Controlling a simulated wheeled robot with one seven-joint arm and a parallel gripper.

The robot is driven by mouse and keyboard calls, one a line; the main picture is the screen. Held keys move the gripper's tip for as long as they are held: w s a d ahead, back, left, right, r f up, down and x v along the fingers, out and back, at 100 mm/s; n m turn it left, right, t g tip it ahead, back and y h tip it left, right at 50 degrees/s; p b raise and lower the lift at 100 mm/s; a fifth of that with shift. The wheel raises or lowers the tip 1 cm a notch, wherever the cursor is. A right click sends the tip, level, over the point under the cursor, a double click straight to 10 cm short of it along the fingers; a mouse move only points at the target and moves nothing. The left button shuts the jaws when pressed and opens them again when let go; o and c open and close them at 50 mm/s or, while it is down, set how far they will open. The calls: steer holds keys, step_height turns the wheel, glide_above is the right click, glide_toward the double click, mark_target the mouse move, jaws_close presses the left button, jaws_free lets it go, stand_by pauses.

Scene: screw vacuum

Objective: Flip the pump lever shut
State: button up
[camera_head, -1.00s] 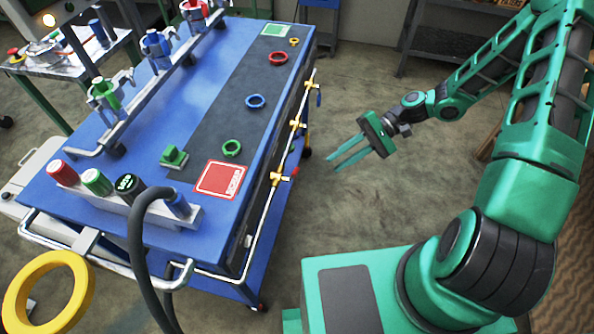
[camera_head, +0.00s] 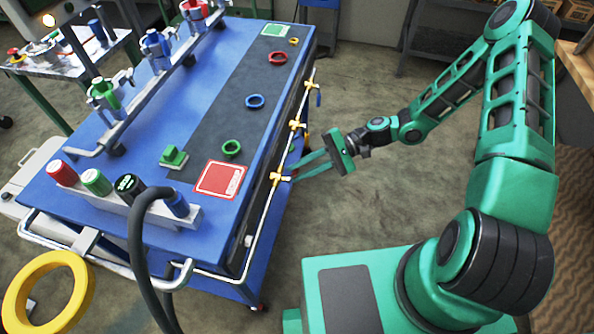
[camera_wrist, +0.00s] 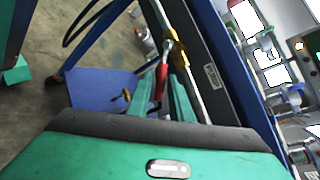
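A yellow pipe fitting (camera_head: 281,177) sits on the pipe along the cart's right side in the head view. In the wrist view this kind of yellow fitting (camera_wrist: 177,54) carries a red lever (camera_wrist: 161,82), which I take for the pump lever. My gripper (camera_head: 297,170) points left at the near fitting. In the wrist view my gripper (camera_wrist: 165,82) is open, with the red lever showing between its two teal fingers. I cannot tell whether a finger touches the lever. In the head view the lever is mostly hidden at my fingertips.
The blue cart (camera_head: 210,50) carries coloured rings, clamps and a row of bottles. Two further yellow fittings (camera_head: 297,125) sit along the pipe (camera_head: 262,213). A yellow ring (camera_head: 82,290) hangs at the lower left. The floor (camera_head: 400,200) right of the cart is clear around my arm.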

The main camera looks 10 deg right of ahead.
steer(key=shift+x, duration=0.85)
steer(key=shift+c, duration=0.2)
jaws_close()
steer(key=shift+d, duration=0.3)
steer(key=shift+a, duration=0.1)
